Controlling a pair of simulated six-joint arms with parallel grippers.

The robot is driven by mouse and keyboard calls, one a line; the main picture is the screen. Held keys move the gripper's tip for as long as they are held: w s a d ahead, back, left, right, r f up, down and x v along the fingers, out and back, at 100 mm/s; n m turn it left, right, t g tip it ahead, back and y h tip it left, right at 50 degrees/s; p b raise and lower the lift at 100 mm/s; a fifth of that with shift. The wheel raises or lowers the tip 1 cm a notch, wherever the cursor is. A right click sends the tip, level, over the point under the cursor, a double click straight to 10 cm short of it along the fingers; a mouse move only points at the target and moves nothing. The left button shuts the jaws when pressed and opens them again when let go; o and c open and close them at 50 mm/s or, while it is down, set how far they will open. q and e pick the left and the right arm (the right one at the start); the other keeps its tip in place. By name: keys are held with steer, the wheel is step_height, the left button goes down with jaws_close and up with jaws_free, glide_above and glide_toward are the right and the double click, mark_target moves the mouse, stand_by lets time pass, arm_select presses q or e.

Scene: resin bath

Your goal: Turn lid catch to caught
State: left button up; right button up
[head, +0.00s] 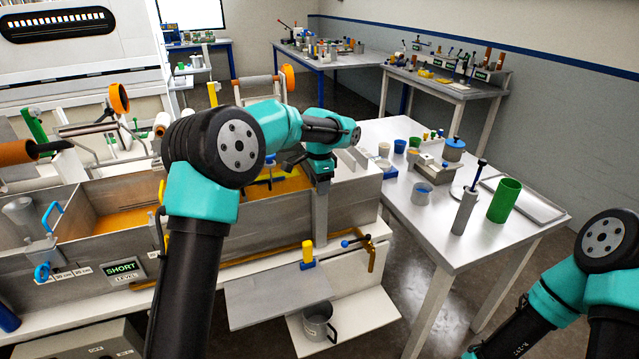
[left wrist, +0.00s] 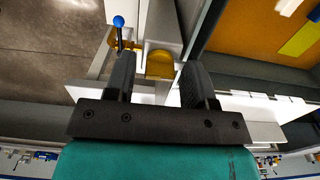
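I cannot pick out the lid catch for certain in either view. A lever with a blue ball knob (head: 345,243) and a curved brass spout (head: 373,254) are at the right end of the steel bath (head: 285,215). In the left wrist view the blue knob (left wrist: 118,21) and the brass spout (left wrist: 160,65) show beyond my fingers. My left gripper (head: 321,180) points down over the bath's right end; in the wrist view its two fingers (left wrist: 158,80) are apart with nothing held. My right gripper is out of view; only its arm shows at the right.
Orange liquid (head: 130,218) lies in the bath. A yellow-topped post (head: 307,252) and a metal mug (head: 318,322) are in front. A side table (head: 415,240) on the right holds a green cylinder (head: 505,200), a grey cylinder (head: 465,212) and small cups. Floor shows between bath and table.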

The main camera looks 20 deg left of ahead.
arm_select(q)
steer(key=shift+o, duration=0.3)
step_height(320, 180, up, 17)
steer(key=shift+r, duration=0.2)
stand_by(0.4)
steer(key=shift+f, duration=0.1)
